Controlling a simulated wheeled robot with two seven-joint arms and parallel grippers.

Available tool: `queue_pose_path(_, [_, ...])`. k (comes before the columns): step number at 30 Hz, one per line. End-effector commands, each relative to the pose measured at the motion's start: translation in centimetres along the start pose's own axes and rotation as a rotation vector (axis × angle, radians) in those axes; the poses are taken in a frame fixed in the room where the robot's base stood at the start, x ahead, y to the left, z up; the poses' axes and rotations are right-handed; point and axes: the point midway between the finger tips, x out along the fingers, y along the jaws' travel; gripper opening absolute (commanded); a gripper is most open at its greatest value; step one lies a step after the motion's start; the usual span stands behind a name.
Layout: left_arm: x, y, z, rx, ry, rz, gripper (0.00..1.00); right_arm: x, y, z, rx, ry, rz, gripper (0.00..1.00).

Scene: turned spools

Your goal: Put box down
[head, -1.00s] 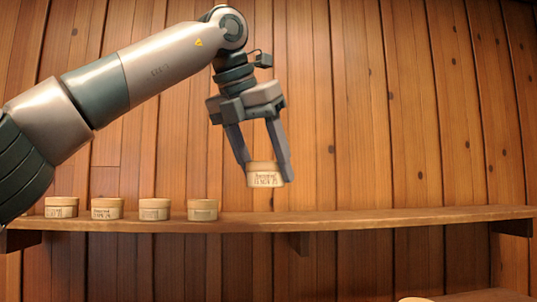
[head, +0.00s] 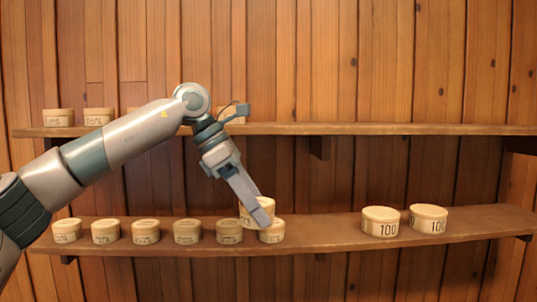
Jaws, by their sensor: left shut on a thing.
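My left gripper (head: 260,212) comes in from the upper left, pointing down and to the right, and is shut on a round, pale wooden box (head: 248,215). The fingers cover part of this box and its label. The held box is just above the lower shelf (head: 325,237) and overlaps a small round box (head: 272,235) in the picture. I cannot tell whether it touches that box or the shelf. My right gripper is not in view.
Several small round boxes (head: 187,231) stand in a row on the lower shelf's left. Two larger boxes marked 100 (head: 381,222) stand to its right. Shelf between is clear. The upper shelf (head: 400,129) holds boxes (head: 98,117) at left, some partly behind my arm.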

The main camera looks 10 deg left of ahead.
Motion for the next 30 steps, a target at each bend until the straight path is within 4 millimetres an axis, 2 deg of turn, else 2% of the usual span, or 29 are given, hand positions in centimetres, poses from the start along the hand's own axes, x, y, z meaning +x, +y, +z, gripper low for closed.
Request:
queue_pose_path(1, [2.2, -0.1, -2.1, 0.057, 0.001, -0.047, 0.33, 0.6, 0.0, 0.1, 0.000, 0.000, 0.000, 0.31])
queue_pose_path(7, [8.8, -1.5, -8.8, 0.334, 0.001, -0.225, 0.33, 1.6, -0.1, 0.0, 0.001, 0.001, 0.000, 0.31])
queue_pose_path(11, [13.0, -3.2, -13.3, 0.526, 0.002, -0.349, 0.33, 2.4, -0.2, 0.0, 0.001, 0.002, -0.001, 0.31])
queue_pose_path(18, [20.7, -8.3, -22.4, 0.916, 0.001, -0.599, 0.33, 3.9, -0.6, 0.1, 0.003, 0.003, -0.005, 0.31])
queue_pose_path(24, [25.4, -13.6, -29.2, 1.219, 0.002, -0.790, 0.33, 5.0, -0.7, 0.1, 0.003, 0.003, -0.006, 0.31])
queue_pose_path(27, [26.8, -15.8, -31.7, 1.335, 0.002, -0.862, 0.33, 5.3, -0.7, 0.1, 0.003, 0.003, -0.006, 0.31])
queue_pose_path(30, [27.7, -17.4, -33.4, 1.417, 0.002, -0.912, 0.33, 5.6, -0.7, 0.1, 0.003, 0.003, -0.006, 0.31])
